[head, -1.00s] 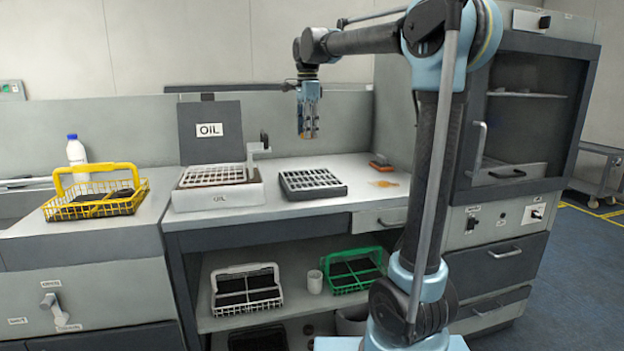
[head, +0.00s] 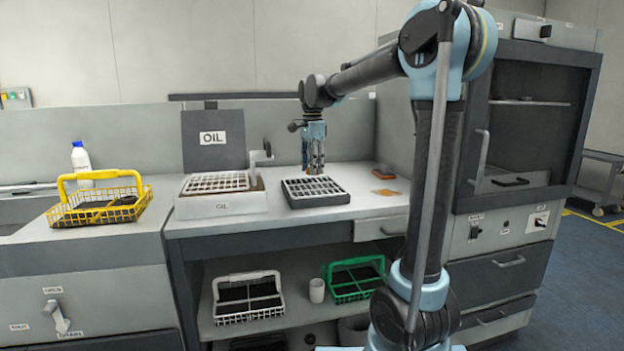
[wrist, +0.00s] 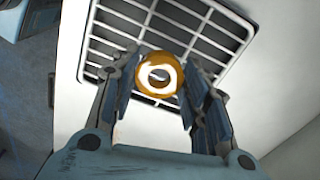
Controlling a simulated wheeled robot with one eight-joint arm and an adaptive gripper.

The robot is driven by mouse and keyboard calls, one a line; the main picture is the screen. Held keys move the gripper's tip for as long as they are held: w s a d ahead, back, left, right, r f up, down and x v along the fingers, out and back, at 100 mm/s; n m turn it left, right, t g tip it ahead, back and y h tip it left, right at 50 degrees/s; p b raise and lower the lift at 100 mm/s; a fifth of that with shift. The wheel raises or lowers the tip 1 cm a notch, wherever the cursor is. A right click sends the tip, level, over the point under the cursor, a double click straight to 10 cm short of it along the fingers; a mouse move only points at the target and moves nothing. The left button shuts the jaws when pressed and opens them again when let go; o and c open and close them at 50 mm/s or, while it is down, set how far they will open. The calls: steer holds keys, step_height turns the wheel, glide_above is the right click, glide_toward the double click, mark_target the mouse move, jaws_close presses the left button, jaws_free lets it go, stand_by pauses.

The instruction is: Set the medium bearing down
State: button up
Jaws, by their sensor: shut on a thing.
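My gripper (head: 313,168) is low over the back part of the dark gridded tray (head: 318,203) on the bench. In the wrist view my gripper (wrist: 160,80) is shut on the medium bearing (wrist: 158,74), a golden ring with a shiny pale inner part and a dark hole. The bearing lies between the two blue-grey fingers, over the edge of the gridded tray (wrist: 125,24) as seen from above. I cannot tell whether it touches the tray. In the head view the fingers hide the bearing.
The oil bath (head: 222,206) with its rack and crank stands left of the dark tray. A yellow basket (head: 95,209) stands farther left. An orange item (head: 385,192) lies right of the tray. White (head: 246,296) and green (head: 355,281) baskets are on the shelf below.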

steer(key=shift+f, duration=1.95)
steer(key=shift+f, duration=0.1)
steer(key=o, duration=1.1)
steer(key=shift+o, duration=0.2)
